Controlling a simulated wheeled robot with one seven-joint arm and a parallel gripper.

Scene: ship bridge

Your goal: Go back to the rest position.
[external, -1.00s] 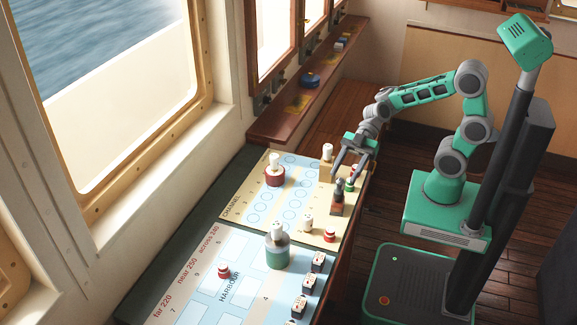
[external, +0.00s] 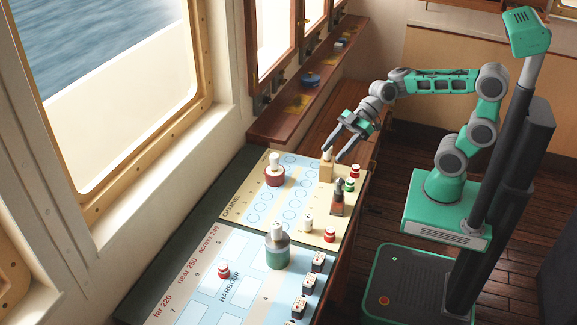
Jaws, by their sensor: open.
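My gripper (external: 332,154) is open and empty. I cannot tell whether a fingertip touches that piece. My green and grey arm reaches left from its column, with the elbow bent high.
The chart board (external: 230,248) carries several pieces: a red piece (external: 275,176), a green-grey drum (external: 277,252), a dark-topped brown piece (external: 338,200) and small red and green pegs. A wooden ledge (external: 300,100) runs along the windows. Open floor lies right of the table.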

